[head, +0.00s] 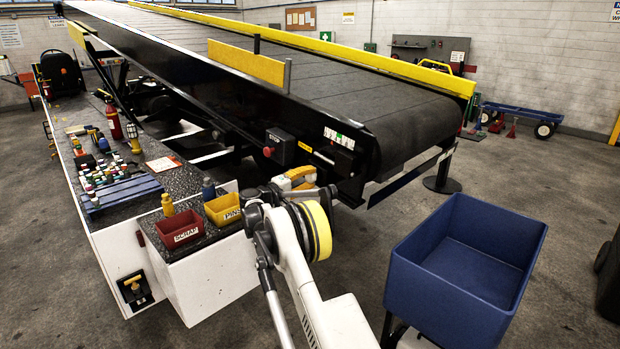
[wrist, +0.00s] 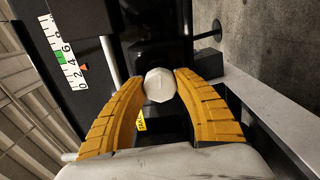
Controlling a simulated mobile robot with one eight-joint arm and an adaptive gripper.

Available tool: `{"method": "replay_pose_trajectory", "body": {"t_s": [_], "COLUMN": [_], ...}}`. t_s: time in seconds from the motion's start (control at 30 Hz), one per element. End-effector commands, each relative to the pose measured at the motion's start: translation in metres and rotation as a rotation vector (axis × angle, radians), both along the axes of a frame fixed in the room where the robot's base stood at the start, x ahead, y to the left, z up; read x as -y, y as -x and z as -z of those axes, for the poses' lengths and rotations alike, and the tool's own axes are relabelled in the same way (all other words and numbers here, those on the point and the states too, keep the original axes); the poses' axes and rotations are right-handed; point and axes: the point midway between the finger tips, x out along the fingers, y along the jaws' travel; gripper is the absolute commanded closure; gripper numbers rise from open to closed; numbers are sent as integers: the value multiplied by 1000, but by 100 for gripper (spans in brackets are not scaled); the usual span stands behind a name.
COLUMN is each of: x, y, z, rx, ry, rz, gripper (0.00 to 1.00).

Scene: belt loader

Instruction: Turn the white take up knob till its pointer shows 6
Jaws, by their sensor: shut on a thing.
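The white take up knob (wrist: 160,86) is faceted and sits between the two yellow fingertips of my gripper (wrist: 161,79) in the wrist view. Both fingertips touch its sides. In the head view my gripper (head: 301,177) is at the belt loader's near side, and the knob is hidden there. A white scale (wrist: 63,56) with numbers and a green band is at the left in the wrist view. The scale also shows on the loader's side in the head view (head: 339,138).
A blue bin (head: 465,262) stands at the right front. A red scrap box (head: 180,229) and a yellow pins box (head: 223,209) sit on the bench left of my arm. A black box with a red button (head: 280,147) is on the loader's side. Floor on the right is partly clear.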

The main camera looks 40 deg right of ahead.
Motion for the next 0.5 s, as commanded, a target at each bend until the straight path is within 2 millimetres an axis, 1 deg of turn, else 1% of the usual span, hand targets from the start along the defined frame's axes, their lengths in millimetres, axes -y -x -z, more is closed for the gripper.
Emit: {"method": "replay_pose_trajectory", "body": {"t_s": [0.5], "x": [0], "y": [0], "z": [0], "rx": [489], "ry": [-38], "rz": [-1], "gripper": [94]}}
